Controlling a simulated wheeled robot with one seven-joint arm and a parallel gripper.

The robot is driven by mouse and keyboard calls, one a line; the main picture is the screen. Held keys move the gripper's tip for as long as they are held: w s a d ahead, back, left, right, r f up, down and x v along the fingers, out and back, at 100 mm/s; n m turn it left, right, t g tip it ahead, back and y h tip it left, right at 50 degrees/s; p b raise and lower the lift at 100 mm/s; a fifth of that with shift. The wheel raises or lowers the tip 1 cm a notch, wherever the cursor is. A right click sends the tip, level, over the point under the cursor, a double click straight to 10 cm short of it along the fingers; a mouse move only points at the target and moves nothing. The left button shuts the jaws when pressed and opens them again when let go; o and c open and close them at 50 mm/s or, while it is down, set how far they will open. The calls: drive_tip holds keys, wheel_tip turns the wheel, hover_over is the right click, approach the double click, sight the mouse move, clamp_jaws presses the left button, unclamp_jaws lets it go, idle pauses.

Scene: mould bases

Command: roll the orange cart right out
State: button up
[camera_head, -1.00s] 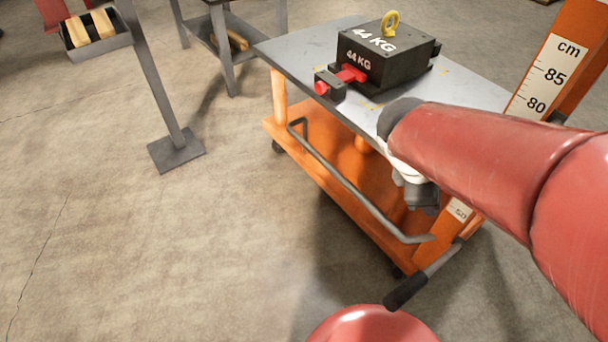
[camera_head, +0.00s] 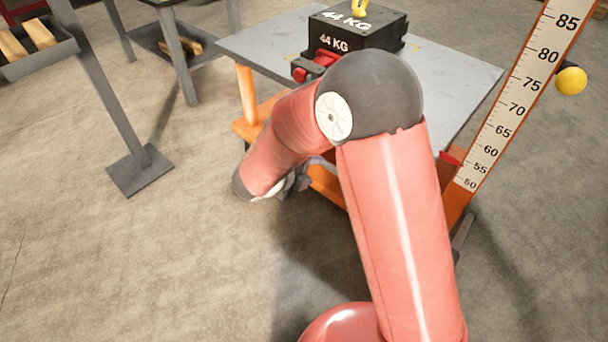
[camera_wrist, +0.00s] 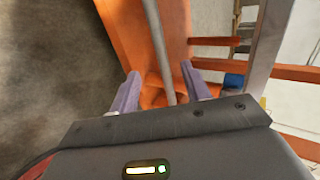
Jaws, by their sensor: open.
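The orange cart has a grey top (camera_head: 455,85) and an orange frame (camera_head: 246,95) in the head view. My arm covers most of its lower deck and its handle there. In the wrist view, the grey handle bar (camera_wrist: 158,45) runs down between my open gripper fingers (camera_wrist: 161,70), with the orange deck (camera_wrist: 120,20) behind it. The fingers are apart on either side of the bar in the picture; I cannot tell whether the bar lies between them in depth. In the head view my gripper is mostly hidden behind my forearm.
A grey stand (camera_head: 140,170) is on the left. The floor at lower left is clear.

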sight(329, 168)
drive_tip(key=b+x, duration=0.3)
drive_tip(key=x, duration=0.7)
drive_tip(key=shift+b, duration=0.35)
clamp_jaws()
idle(1.0)
